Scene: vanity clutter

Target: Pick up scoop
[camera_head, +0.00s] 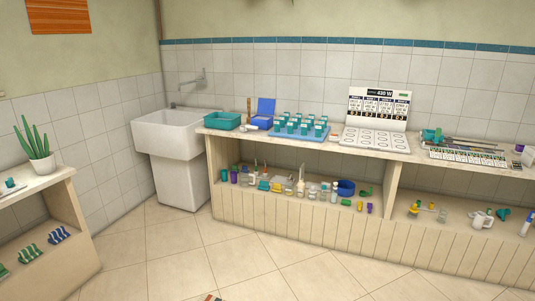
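I cannot pick out a scoop for certain at this distance. Small teal and green items (432,135) lie on the right part of the counter, but their shapes are too small to tell. A blue and white item (527,223) stands on the lower shelf at the far right and is also unclear. Neither of my grippers shows in the head view.
A long counter (350,149) runs along the tiled wall, carrying a teal bin (222,121), a blue rack (300,129) and a printed board (375,118). Clutter fills its lower shelf. A white sink (173,133) and a plant shelf (50,180) stand left. The floor (230,250) is mostly clear.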

